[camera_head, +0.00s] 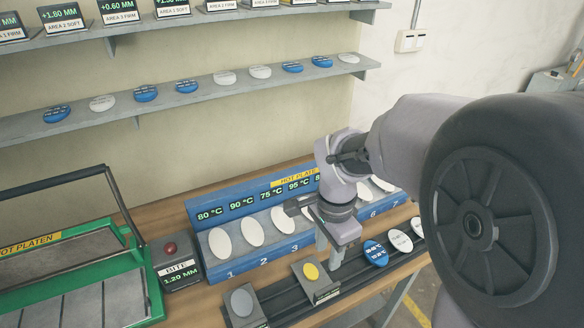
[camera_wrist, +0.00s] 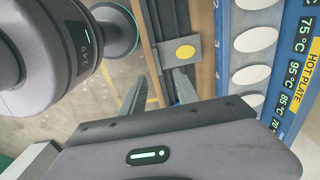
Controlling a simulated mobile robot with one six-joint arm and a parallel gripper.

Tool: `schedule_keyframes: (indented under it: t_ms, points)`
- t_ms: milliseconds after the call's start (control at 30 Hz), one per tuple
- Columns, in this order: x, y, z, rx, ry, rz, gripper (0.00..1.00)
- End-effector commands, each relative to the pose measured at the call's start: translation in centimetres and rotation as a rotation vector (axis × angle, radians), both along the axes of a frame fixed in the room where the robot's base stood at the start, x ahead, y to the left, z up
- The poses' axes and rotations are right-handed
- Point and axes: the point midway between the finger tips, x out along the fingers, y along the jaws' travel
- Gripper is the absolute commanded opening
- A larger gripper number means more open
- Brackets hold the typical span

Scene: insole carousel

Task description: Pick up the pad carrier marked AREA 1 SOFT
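Two dark pad carriers stand on the black rail at the bench's front edge. One carrier (camera_head: 326,291) bears a yellow oval pad (camera_head: 311,271); the other carrier (camera_head: 252,319), farther left, bears a grey oval pad (camera_head: 241,302). Their front labels are too small to read, so I cannot tell which is AREA 1 SOFT. My gripper (camera_head: 329,255) is over the rail beside the yellow-pad carrier. In the wrist view my gripper (camera_wrist: 160,80) has its fingers apart with nothing between them. The yellow-pad carrier (camera_wrist: 170,49) lies just beyond the right fingertip.
The blue hot plate (camera_head: 215,268) with numbered white ovals runs behind the rail. A green press (camera_head: 140,262) and a BITE box (camera_head: 177,270) stand left. Blue and white oval pads (camera_head: 376,253) lie right on the rail. Wall shelves (camera_head: 215,95) hold more pads and signs.

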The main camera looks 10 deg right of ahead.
Motion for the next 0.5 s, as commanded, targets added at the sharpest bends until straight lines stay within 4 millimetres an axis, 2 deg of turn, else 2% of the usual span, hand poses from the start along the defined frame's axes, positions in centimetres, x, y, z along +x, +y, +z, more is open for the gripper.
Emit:
schedule_keyframes:
  t_ms: [67, 300, 400, 500]
  points:
    - [0.0, -0.1, -1.5, -0.002, 0.008, -0.007, 0.37]
    - [-0.1, -0.1, -9.1, -0.001, 0.009, -0.006, 0.37]
    - [-0.1, -0.1, -11.3, -0.001, 0.008, -0.006, 0.37]
    - [-0.1, -0.1, -12.3, -0.001, 0.006, -0.005, 0.37]
